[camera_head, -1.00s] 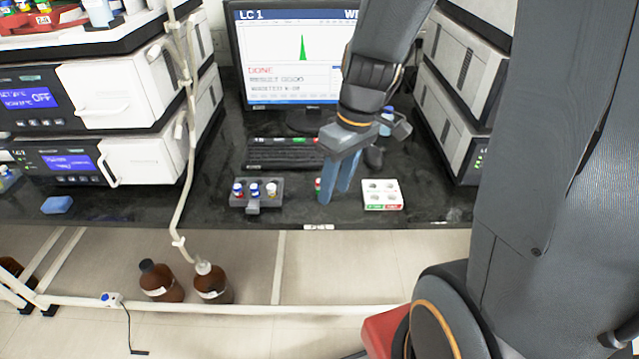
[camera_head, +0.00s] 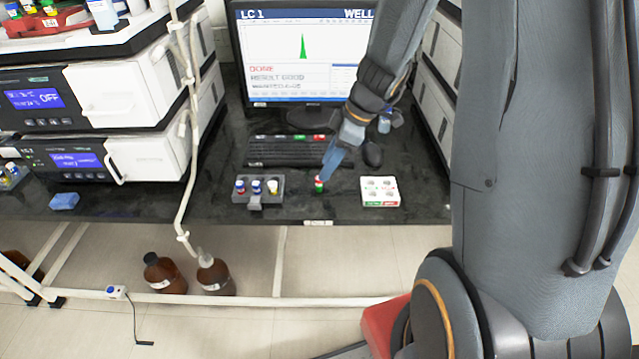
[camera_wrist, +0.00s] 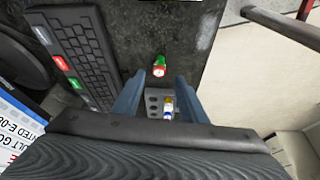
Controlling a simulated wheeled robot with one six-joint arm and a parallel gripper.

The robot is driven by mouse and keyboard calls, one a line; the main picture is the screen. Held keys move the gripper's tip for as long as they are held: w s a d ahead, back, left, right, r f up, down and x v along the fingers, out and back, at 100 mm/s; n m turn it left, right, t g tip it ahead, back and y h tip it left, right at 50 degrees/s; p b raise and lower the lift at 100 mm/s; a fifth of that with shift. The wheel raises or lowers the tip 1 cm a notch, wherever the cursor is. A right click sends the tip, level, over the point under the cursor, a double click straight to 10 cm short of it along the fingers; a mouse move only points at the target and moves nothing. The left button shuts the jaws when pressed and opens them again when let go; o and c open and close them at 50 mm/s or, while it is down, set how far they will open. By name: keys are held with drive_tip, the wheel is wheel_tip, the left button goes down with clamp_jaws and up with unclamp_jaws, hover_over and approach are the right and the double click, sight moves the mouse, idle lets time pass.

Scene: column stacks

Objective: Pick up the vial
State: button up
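The vial (camera_head: 319,185), with a green body and red top, stands alone on the black bench between the grey rack and the white block. In the wrist view the vial (camera_wrist: 159,66) lies just beyond the fingertips, near the middle of the gap. My gripper (camera_head: 331,163) is just above and behind the vial in the head view. In the wrist view my gripper (camera_wrist: 155,82) has its two blue fingers spread apart with nothing held between them. The vial looks upright and apart from the fingers.
A grey rack (camera_head: 264,200) with several capped vials stands left of the vial. A white block (camera_head: 380,199) with holes and red and green labels stands right. A keyboard (camera_head: 285,158) and mouse (camera_head: 372,154) lie behind, before the monitor (camera_head: 300,55). The bench's front edge is close.

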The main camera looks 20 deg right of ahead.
sight(319, 184)
drive_tip(key=shift+p+x, duration=0.55)
drive_tip(key=shift+x, duration=1.8)
drive_tip(key=shift+w+d, duration=0.1)
clamp_jaws()
